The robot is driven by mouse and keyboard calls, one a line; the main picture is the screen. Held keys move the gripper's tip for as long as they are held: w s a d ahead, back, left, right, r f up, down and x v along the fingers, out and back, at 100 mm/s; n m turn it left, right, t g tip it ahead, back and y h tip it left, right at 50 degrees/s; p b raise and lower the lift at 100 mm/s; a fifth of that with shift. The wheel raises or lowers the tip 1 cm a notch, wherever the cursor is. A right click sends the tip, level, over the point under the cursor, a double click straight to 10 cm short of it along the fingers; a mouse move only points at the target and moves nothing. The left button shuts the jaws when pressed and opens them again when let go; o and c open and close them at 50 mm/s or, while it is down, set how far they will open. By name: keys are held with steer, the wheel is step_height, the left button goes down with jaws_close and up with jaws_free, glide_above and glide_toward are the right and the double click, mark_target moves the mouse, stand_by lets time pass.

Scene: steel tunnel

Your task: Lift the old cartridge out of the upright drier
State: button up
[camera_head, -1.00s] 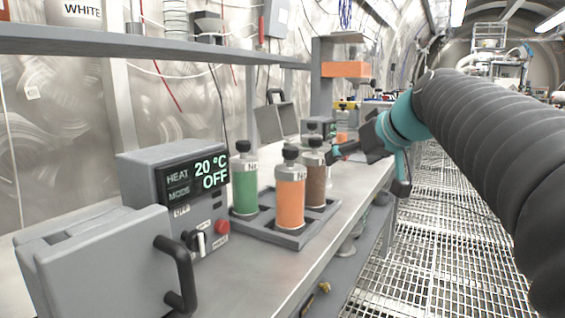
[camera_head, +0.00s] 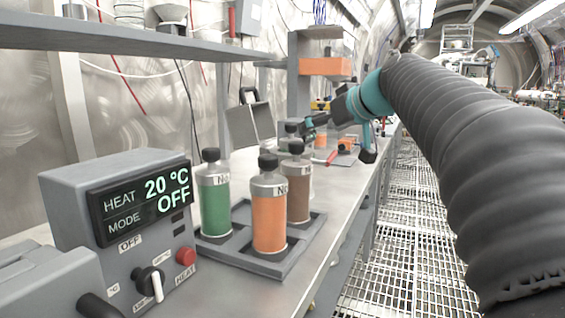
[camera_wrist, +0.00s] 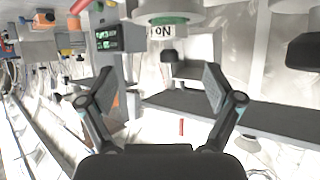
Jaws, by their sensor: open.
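Three clear upright cylinders with black caps stand in a grey rack (camera_head: 290,262): one green (camera_head: 215,200), one orange (camera_head: 269,222), one brown (camera_head: 299,200). I cannot tell which of them, if any, is the drier with the old cartridge. My gripper (camera_head: 312,124) is beyond the rack in the head view, above the bench and apart from the cylinders. In the wrist view my gripper (camera_wrist: 157,88) is open with nothing between its fingers. A cylinder with a green band and a label (camera_wrist: 168,20) shows beyond it at the top edge.
A grey heater box (camera_head: 120,215) with a display reading 20 °C and OFF stands at the left. A shelf (camera_head: 120,35) runs above the bench. An orange block (camera_head: 325,66) is farther back. A grated floor (camera_head: 375,260) lies open along the bench's right side.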

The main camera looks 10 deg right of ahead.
mark_target(291, 139)
steer(key=x, duration=0.4)
steer(key=a+x, duration=0.1)
steer(key=x, duration=0.3)
steer(key=p+x, duration=0.1)
steer(key=x, duration=0.2)
steer(key=shift+w+a+f, duration=0.1)
steer(key=shift+w+a, duration=0.05)
steer(key=shift+a, duration=0.15)
jaws_close()
